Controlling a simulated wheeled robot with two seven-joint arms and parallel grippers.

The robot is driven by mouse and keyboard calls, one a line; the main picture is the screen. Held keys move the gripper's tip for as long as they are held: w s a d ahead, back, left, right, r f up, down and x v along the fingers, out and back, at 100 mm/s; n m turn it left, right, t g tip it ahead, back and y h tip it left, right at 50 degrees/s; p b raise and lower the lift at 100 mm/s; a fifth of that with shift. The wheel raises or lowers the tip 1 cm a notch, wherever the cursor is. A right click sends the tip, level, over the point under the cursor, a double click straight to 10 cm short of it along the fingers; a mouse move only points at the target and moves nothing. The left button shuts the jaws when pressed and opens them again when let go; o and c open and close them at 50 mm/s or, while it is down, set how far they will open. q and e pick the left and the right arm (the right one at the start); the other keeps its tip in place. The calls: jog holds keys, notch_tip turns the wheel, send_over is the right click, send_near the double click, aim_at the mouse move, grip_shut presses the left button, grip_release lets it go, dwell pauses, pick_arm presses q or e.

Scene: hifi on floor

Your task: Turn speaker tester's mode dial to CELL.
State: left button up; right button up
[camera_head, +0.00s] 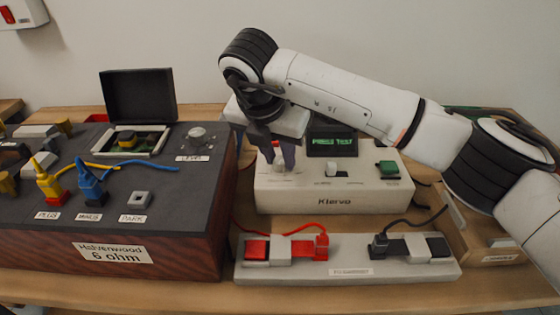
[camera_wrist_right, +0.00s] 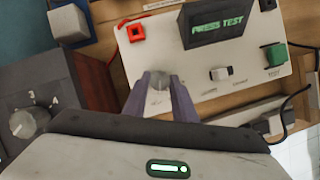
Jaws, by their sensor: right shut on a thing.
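The speaker tester (camera_head: 330,190) is a cream box marked "Kiervo" on the bench, with a small screen (camera_head: 333,142) reading "PRESS TEST". Its mode dial (camera_head: 278,168) is a pale knob at the left of the top panel. My right gripper (camera_head: 277,155) points down over the tester with its fingers shut around this dial. In the right wrist view the dial (camera_wrist_right: 158,82) sits between the two purple fingers. The marks around the dial are hidden or too small to read, so I cannot tell its setting. My left gripper is not in view.
A green button (camera_head: 388,169) and a pale slider switch (camera_head: 331,169) sit to the right on the tester. A speaker box (camera_head: 110,250) labelled "6 ohm" stands at the left, with yellow and blue plugs and its own knob (camera_head: 197,136). A clip tray (camera_head: 345,257) lies in front.

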jog(key=shift+m, duration=0.6)
jog(key=shift+b, duration=0.3)
jog(key=o, duration=1)
jog(key=shift+h, duration=0.3)
jog(key=shift+o, duration=0.2)
jog(key=v, duration=1)
jog(key=shift+r, duration=0.25)
jog(key=shift+w, duration=0.15)
